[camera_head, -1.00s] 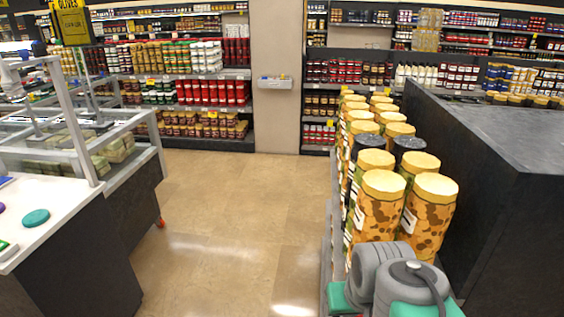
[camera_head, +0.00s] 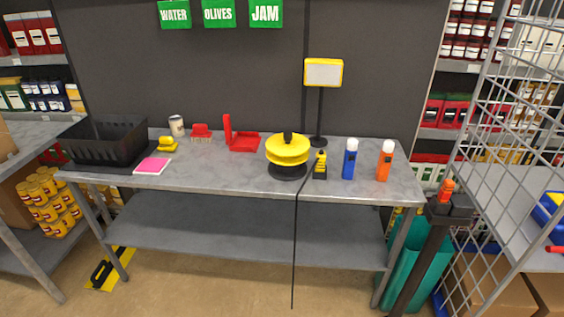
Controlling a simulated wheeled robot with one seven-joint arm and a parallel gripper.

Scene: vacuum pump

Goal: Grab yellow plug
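A small yellow and black piece (camera_head: 320,165) stands upright on the grey table, right of a larger round yellow object with a dark base (camera_head: 288,150). A low yellow object (camera_head: 168,145) lies at the table's left part, near a pink pad. Which of these yellow things is the plug I cannot tell for sure at this size. A dark cord hangs from the table's front edge close to the small yellow and black piece. My gripper is not in view.
The grey table (camera_head: 225,178) also holds a black crate (camera_head: 104,140), a red dustpan (camera_head: 243,142), a blue bottle (camera_head: 350,158) and an orange bottle (camera_head: 385,160). A yellow-framed display (camera_head: 323,73) stands behind. A wire cage (camera_head: 510,130) is at the right. Floor shows below the table.

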